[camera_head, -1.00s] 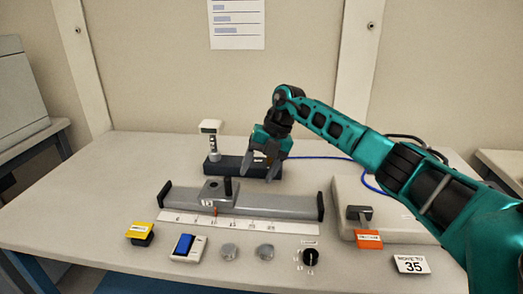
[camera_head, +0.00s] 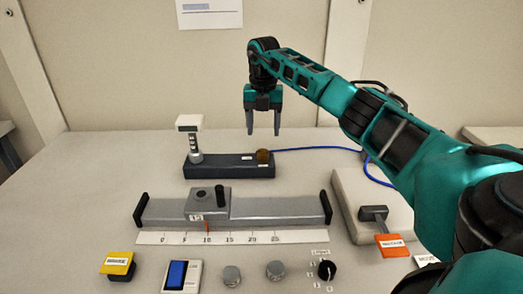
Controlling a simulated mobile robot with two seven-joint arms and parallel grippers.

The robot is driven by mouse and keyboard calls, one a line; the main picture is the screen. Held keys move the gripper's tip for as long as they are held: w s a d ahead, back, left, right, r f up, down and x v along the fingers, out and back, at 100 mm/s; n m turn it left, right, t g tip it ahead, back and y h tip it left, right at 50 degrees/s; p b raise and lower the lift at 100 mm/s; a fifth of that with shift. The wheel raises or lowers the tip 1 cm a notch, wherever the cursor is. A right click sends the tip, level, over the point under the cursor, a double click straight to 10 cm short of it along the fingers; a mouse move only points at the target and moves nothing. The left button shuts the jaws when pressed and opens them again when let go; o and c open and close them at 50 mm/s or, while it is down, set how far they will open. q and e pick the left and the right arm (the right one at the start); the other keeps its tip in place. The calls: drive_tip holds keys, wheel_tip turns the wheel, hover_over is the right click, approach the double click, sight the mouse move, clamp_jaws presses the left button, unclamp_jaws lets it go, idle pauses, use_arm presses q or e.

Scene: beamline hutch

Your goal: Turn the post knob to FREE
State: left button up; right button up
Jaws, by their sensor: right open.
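A dark post base (camera_head: 225,172) stands at the back of the table, with a short post carrying a white block (camera_head: 190,124) upright at its left end. A small brown knob (camera_head: 263,155) sits at the base's right end; I take it to be the post knob. Small labels lie beside it, too small to read, so I cannot tell which setting it is at. My right gripper (camera_head: 263,129) is open and empty, fingers pointing down, apart from the knob and above it in the picture. My left gripper is out of view.
A grey rail with a carriage (camera_head: 208,203) and a ruler (camera_head: 190,238) lies in front. Nearer are a yellow block (camera_head: 118,262), a blue switch (camera_head: 177,274), two grey knobs and a black dial (camera_head: 326,270). A lever with an orange tag (camera_head: 390,241) is at right.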

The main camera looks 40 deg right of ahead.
sight(263, 152)
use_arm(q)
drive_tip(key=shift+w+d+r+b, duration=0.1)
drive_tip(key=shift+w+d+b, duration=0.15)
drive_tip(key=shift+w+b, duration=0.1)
use_arm(e)
wheel_tip(263, 152, down, 8)
drive_tip(key=shift+r, duration=0.15)
drive_tip(key=shift+c, duration=0.3)
drive_tip(key=c, duration=1)
